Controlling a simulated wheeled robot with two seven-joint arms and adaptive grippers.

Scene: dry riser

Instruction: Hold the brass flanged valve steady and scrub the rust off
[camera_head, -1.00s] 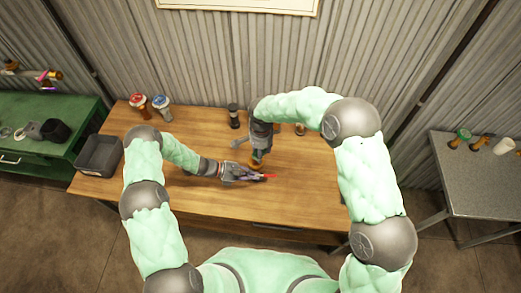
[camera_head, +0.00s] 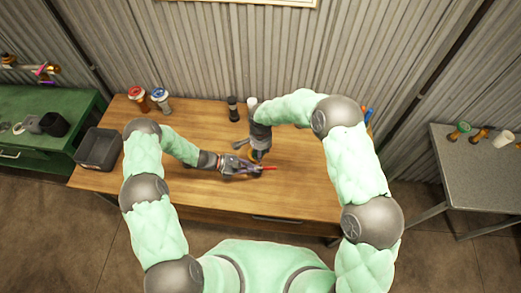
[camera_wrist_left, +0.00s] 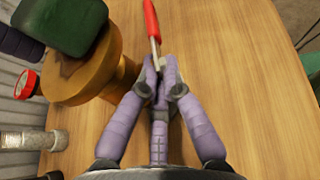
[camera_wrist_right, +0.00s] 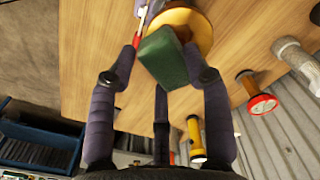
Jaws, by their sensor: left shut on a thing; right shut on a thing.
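The brass flanged valve (camera_wrist_left: 120,75) stands on the wooden table, large at the upper left of the left wrist view. Its round flange shows in the right wrist view (camera_wrist_right: 205,30). My left gripper (camera_wrist_left: 160,75) is shut on a thin metal piece with a red grip (camera_wrist_left: 151,20), beside the brass body; I cannot tell whether this is the valve's lever. My right gripper (camera_wrist_right: 163,65) is shut on a green block (camera_wrist_right: 165,58), held against or just above the brass body. In the head view my grippers largely hide the valve. I cannot make out rust.
The wooden table (camera_head: 310,185) is clear in front and to the right. A grey bin (camera_head: 98,150) stands at its left end. Red-topped (camera_head: 137,97) and blue-topped (camera_head: 160,97) fittings and a dark cylinder (camera_head: 233,108) stand along the back. Side tables flank it.

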